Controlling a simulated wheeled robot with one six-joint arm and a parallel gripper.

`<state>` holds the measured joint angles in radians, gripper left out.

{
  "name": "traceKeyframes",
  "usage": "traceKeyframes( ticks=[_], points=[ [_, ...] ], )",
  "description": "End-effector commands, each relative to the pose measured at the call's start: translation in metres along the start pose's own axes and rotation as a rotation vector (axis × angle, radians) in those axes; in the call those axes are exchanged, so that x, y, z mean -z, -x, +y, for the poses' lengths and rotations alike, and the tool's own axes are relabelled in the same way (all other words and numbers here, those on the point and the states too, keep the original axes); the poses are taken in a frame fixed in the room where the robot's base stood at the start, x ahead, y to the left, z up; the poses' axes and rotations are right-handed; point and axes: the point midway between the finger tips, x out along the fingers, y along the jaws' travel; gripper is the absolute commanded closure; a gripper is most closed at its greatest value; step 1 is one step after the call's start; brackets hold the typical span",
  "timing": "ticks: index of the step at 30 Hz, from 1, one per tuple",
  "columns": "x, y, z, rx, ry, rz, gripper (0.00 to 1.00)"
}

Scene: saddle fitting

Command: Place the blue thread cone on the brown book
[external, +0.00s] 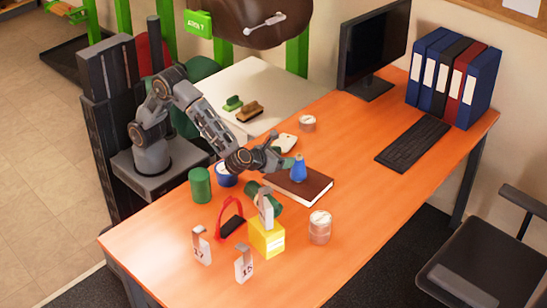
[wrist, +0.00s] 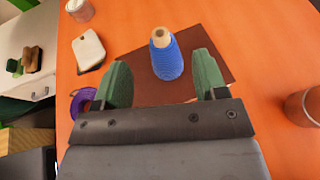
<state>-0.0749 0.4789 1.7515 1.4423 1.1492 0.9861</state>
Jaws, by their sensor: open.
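The blue thread cone (external: 298,171) stands upright on the brown book (external: 316,187), with its pale tip up. In the wrist view the cone (wrist: 168,64) rises from the book's cover (wrist: 138,92), ahead of my gripper. My gripper (wrist: 158,86) is open, with its two green finger pads apart and the cone showing in the gap beyond them. No pad visibly touches the cone. In the external view my gripper (external: 278,178) is at the book's left side. Part of the book is hidden behind the gripper.
A yellow box (external: 267,238), a lidded jar (external: 320,227), a red-banded item (external: 231,226) and tags stand in front. The keyboard (external: 412,142) is far right; the desk between is clear.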

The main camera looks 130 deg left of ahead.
Motion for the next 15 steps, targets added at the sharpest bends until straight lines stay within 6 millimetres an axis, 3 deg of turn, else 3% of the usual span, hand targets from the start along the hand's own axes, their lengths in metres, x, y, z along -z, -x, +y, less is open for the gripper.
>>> traceKeyframes(
  ticks=[3, 11, 15],
  points=[
    [0.0, 0.014, -0.001, 0.002, 0.0, -0.001, 0.34],
    [0.0, 0.025, 0.001, 0.0, 0.004, 0.003, 0.34],
    [-0.001, 0.036, 0.021, -0.027, 0.127, 0.084, 0.34]
  ],
)
